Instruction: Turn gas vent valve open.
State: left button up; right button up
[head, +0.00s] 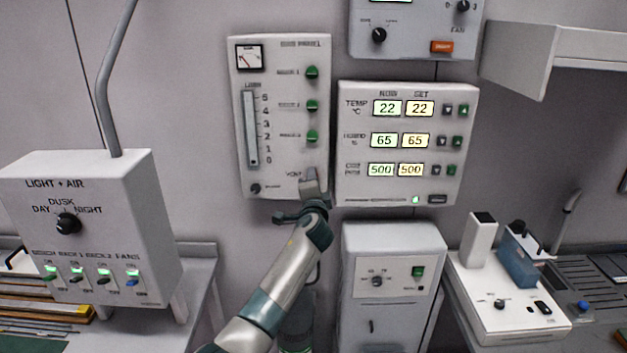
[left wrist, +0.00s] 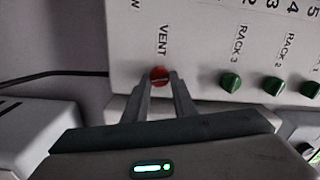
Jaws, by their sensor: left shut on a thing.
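The gas panel (head: 290,55) hangs on the wall left of centre in the head view, with a gauge, a flow scale and green knobs. The vent valve is a red knob (left wrist: 159,75) beside the "VENT" label in the left wrist view; a pale line crosses its face. My left gripper (left wrist: 160,84) is shut on this knob, one finger on each side. In the head view my left gripper (head: 312,182) reaches the panel's lower right corner and hides the knob. My right gripper is not in view.
Right of the gas panel is a display panel (head: 452,95) showing 22, 65 and 500. A light and air box (head: 120,205) stands at left. A white cabinet (head: 392,240) is below the display panel. A bench device (head: 505,310) stands at lower right.

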pick_arm(q)
jog(key=shift+m, duration=1.3)
jog(key=o, duration=1)
jog(key=shift+w, duration=0.1)
jog(key=s+b, duration=0.3)
jog(key=s, duration=1.4)
jog(key=shift+s+f+b, duration=0.1)
jog(key=shift+s+b, duration=0.15)
jog(key=shift+b, duration=0.05)
